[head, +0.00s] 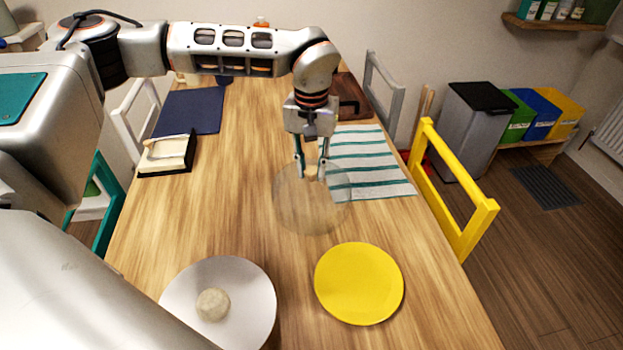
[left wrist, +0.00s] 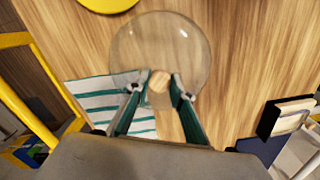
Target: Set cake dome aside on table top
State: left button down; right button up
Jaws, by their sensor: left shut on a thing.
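A clear cake dome (head: 305,208) with a wooden knob is over the middle of the wooden table (head: 240,195). My left gripper (head: 310,172) points down from above and is shut on the dome's knob. The dome also shows in the left wrist view (left wrist: 165,45), with the knob between the two fingers (left wrist: 158,88). The dome looks upright. I cannot tell whether its rim touches the table top. My right gripper is not in view.
A yellow plate (head: 359,284) and a white plate (head: 255,290) with a round pale item (head: 213,304) are at the near end. A striped cloth (head: 370,165) lies right of the dome, partly behind it. Chairs flank the table.

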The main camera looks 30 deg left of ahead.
aim_at(311, 180)
pick_arm(q)
jog(key=shift+f, duration=2.05)
jog(key=c, duration=1.8)
grip_release()
jog(key=shift+o, duration=0.2)
jog(key=shift+r, duration=0.1)
notch_tip(311, 180, up, 12)
jog(key=shift+r+p, duration=0.1)
jog(key=shift+p, duration=0.3)
